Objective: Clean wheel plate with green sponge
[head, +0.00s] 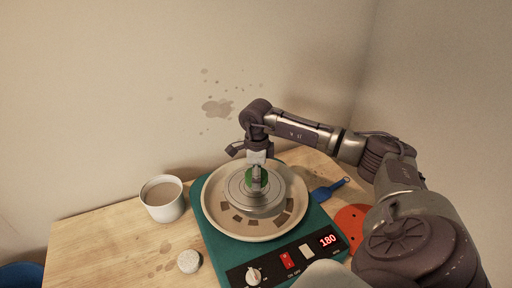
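The wheel plate (248,207) is a round grey disc in the middle of a beige splash pan (228,225), on a teal pottery wheel (207,222). Brown patches show on the near side of the pan. The green sponge (267,179) is at the plate's centre, partly hidden by my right gripper (257,182). That gripper points down over the plate, and green shows on both sides of its finger, so it appears shut on the sponge. The sponge seems to be at the plate's surface. My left gripper is out of view.
A white cup of brown liquid (162,199) stands left of the wheel. A small whitish round piece (189,261) lies in front of it. A blue tool (327,191) and orange disc (352,217) lie to the right. The panel (290,260) reads 180. The table's left (100,245) is clear.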

